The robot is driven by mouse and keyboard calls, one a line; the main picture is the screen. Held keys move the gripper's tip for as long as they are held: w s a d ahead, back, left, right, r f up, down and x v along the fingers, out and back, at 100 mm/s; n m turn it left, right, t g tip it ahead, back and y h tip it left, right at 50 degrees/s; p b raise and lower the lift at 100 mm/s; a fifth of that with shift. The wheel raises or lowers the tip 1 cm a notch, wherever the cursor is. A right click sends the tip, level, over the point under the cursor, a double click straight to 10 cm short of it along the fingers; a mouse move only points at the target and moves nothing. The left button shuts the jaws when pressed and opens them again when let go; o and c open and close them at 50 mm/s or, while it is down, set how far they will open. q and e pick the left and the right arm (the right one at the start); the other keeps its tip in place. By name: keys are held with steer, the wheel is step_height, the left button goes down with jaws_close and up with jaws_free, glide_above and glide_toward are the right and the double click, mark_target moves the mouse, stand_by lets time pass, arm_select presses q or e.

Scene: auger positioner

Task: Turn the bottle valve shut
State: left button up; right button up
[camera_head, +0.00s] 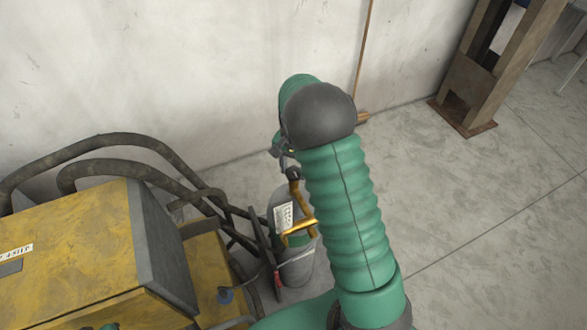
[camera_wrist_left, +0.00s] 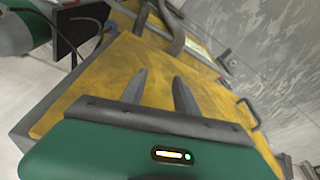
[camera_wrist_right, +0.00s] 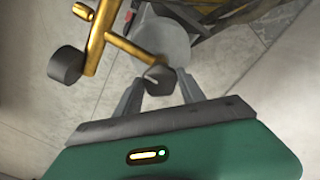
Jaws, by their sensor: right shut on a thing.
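The grey gas bottle (camera_head: 300,266) with a white label stands upright between the yellow machine and my right arm, which hides part of it. A brass valve fitting with a dark knob (camera_head: 293,173) shows above it. In the right wrist view, my right gripper (camera_wrist_right: 160,82) has its fingers on either side of a dark round knob (camera_wrist_right: 157,75) and is shut on it. The brass fitting (camera_wrist_right: 101,35) lies to the left of that knob. My left gripper (camera_wrist_left: 162,80) is open and empty over the yellow machine's top (camera_wrist_left: 105,75).
The yellow machine (camera_head: 75,260) fills the lower left, with thick dark hoses (camera_head: 100,145) along the wall. A wooden post on a rusty base (camera_head: 465,115) stands at the upper right. The concrete floor (camera_head: 480,220) on the right is clear.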

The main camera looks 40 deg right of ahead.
mark_target(293, 169)
steer(key=shift+w+d+r, duration=0.15)
steer(key=shift+w, duration=0.05)
steer(key=o, duration=1)
steer(key=shift+c, duration=0.2)
steer(key=o, duration=0.4)
step_height(293, 169, up, 16)
steer(key=b, duration=0.3)
steer(key=shift+r, duration=0.2)
steer(key=shift+w, duration=0.1)
